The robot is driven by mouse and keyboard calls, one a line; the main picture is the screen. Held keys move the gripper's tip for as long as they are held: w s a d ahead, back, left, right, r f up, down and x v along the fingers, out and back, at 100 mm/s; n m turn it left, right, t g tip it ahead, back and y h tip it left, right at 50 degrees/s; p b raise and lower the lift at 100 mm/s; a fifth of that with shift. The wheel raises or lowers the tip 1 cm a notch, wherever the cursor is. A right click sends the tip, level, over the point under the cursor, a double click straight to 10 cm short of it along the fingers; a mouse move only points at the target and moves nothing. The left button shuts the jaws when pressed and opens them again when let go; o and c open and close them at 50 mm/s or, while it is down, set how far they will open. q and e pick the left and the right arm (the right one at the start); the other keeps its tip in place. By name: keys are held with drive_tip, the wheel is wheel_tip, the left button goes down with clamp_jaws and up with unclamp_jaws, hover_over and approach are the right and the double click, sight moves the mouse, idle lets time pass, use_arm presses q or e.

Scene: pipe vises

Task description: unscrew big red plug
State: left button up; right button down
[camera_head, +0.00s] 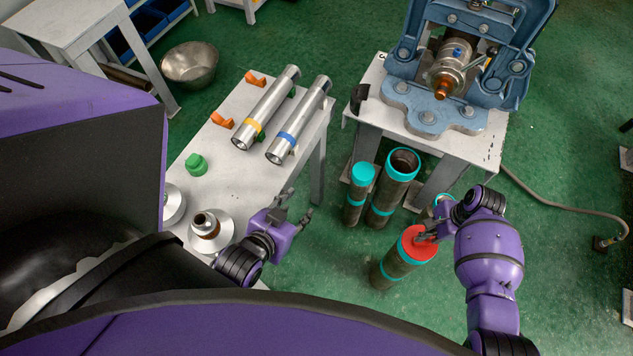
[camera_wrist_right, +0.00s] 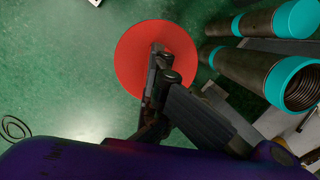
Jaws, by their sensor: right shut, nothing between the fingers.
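The big red plug (camera_head: 417,246) caps a dark upright pipe (camera_head: 395,266) with teal bands, standing on the floor. In the right wrist view the plug (camera_wrist_right: 130,62) is a red disc, partly covered by my fingers. My right gripper (camera_head: 424,238) is over the plug, its fingers shut and empty at the disc's middle. It also shows in the right wrist view (camera_wrist_right: 157,62); whether the fingertips touch the plug I cannot tell. My left gripper (camera_head: 297,207) is held beside the white table, away from the plug, with its fingers apart and nothing between them.
Several other teal-banded pipes stand behind, one with a teal cap (camera_head: 362,174) and one open (camera_head: 403,162). A blue vise (camera_head: 428,107) sits on a white stand. The white table (camera_head: 215,160) at left holds two silver tubes and a green plug (camera_head: 196,164).

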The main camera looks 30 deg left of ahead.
use_arm(q)
drive_tip(key=shift+w+r, duration=0.1)
use_arm(e)
drive_tip(key=shift+r, duration=0.1)
drive_tip(key=shift+s+a+r+p, duration=0.1)
drive_tip(key=shift+s+a+p, duration=0.2)
drive_tip(key=shift+a+p, duration=0.05)
drive_tip(key=shift+s+a, duration=0.1)
drive_tip(key=shift+s, duration=0.05)
use_arm(q)
drive_tip(key=shift+w+r, duration=0.55)
drive_tip(key=shift+r, duration=0.25)
use_arm(e)
drive_tip(key=n, duration=0.3)
drive_tip(key=shift+n+g+h, duration=0.3)
drive_tip(key=n, duration=0.3)
drive_tip(key=shift+n+h, duration=0.3)
drive_tip(key=n, duration=0.3)
drive_tip(key=shift+n+g+h, duration=0.3)
drive_tip(key=shift+n+g, duration=0.1)
use_arm(q)
drive_tip(key=shift+s+f, duration=0.2)
drive_tip(key=shift+f, duration=0.15)
use_arm(e)
drive_tip(key=n, duration=0.3)
drive_tip(key=shift+h, duration=0.3)
